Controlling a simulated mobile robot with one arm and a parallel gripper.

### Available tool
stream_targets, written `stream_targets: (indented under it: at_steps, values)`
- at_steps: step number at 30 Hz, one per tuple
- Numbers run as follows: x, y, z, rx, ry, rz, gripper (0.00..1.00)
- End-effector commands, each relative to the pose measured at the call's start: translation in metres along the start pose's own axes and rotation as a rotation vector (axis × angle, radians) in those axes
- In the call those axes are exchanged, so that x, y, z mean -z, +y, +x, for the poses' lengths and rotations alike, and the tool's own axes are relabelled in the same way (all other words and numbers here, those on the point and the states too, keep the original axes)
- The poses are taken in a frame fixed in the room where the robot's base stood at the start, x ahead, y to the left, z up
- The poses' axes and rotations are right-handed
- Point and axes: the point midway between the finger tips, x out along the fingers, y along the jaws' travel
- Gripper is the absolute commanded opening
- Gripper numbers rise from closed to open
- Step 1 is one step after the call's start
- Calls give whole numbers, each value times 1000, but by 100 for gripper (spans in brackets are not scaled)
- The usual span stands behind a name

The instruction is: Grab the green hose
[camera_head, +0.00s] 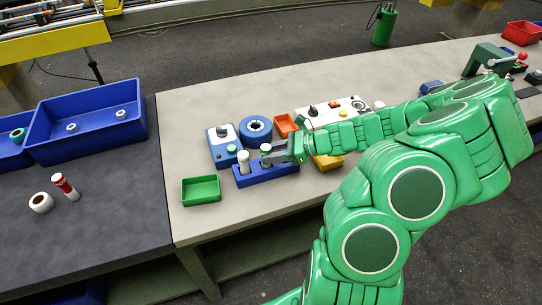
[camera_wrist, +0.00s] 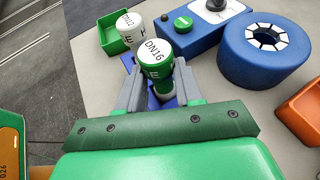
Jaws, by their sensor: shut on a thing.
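The green hose piece (camera_wrist: 155,58), a short upright cylinder with a white top band marked DN16, sits between the grey fingers of my gripper (camera_wrist: 157,75). My gripper is shut on it. In the head view the green hose piece (camera_head: 266,149) stands at the blue rack (camera_head: 268,176), and my gripper (camera_head: 271,157) reaches it from the right. Its lower end is hidden by the fingers, so I cannot tell whether it is still seated. A white-topped cylinder marked DN12 (camera_wrist: 130,27) stands beside it, also seen in the head view (camera_head: 243,160).
A green tray (camera_head: 201,190) lies left of the rack. Behind are a blue box with a knob (camera_head: 223,146), a blue ring (camera_head: 256,129) and an orange tray (camera_head: 286,125). Blue bins (camera_head: 88,122) stand on the dark table at left.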

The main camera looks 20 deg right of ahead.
Motion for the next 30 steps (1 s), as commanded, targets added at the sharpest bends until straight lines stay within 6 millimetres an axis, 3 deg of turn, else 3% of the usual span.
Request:
stream_targets:
  at_steps: [18,30]
  values:
    - [-71,0,-30,2,-1,-2,0]
    - [-89,0,-37,-1,-1,0,0]
